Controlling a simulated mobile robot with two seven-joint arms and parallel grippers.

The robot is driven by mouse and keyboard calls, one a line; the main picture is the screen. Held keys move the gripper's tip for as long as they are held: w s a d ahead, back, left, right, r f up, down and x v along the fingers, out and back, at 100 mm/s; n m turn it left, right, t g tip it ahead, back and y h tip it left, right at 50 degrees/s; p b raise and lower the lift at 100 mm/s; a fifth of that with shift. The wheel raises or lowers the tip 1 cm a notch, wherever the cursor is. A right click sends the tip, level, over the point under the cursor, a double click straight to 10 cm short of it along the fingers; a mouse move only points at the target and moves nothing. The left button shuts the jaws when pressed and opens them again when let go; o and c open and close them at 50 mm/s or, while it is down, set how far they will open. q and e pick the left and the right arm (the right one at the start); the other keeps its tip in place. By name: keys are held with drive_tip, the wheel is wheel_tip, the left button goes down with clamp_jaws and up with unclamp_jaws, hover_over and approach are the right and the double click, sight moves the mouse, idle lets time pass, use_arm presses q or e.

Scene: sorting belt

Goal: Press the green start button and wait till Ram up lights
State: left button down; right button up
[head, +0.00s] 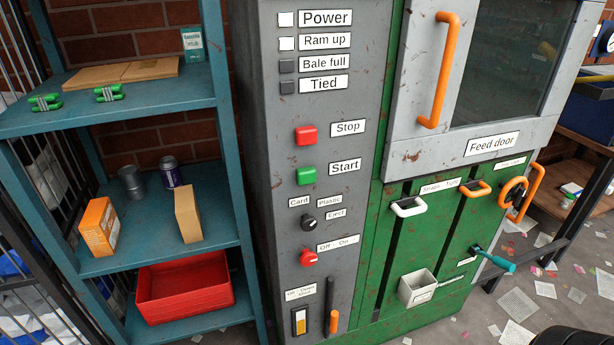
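The green start button (306,175) is on the grey control panel (270,130) of the baler, left of its "Start" label (345,166). The red stop button (306,135) is above it. The Ram up lamp (287,43) shows bright white, as does the Power lamp (286,19) above it. The Bale full lamp (287,66) and the Tied lamp (288,87) are dark grey. Neither of my grippers is in view, and nothing touches the start button.
Below are a black selector knob (308,222), a red knob (308,258) and an orange-tipped lever (334,320). The feed door (405,120) with its orange handle (439,70) looks closed. A teal shelf (215,220) with boxes, cans and a red tray (185,318) stands left. Paper litters the floor.

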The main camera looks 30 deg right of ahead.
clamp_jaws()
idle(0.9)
